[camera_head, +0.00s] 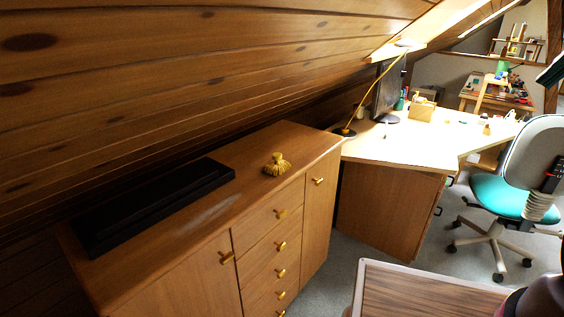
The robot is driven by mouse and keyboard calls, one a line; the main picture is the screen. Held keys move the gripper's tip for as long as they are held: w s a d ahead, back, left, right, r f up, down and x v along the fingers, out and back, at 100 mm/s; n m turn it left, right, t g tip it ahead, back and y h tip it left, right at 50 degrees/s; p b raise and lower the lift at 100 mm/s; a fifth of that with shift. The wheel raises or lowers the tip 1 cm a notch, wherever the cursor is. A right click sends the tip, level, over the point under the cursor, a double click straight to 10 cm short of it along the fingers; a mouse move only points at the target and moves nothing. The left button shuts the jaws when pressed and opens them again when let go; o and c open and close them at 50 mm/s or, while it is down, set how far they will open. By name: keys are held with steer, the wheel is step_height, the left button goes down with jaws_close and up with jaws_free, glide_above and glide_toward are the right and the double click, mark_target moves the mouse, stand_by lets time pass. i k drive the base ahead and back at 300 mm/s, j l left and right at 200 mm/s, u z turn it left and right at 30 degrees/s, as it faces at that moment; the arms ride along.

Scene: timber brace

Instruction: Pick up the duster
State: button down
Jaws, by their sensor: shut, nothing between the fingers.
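A small yellow duster (277,165) with a tufted, brush-like body and a short knob on top sits upright on the wooden cabinet (240,165), near its right end and close to the front edge. Nothing touches it. My gripper does not show in this view, so I cannot see where it is relative to the duster.
A long black box (155,205) lies on the cabinet's left part. The sloped timber ceiling (200,70) hangs low behind the cabinet. A desk (420,140) with a lamp and monitor stands beyond, with a teal office chair (510,195). A wood-topped surface (420,292) is at bottom right.

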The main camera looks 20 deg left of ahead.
mark_target(278, 166)
steer(key=u, duration=1.3)
steer(key=k+l+u, duration=0.15)
steer(key=l+u, duration=0.3)
steer(key=k+l+u, duration=0.15)
steer(key=u, duration=0.25)
steer(key=k+l, duration=0.05)
steer(key=l, duration=0.05)
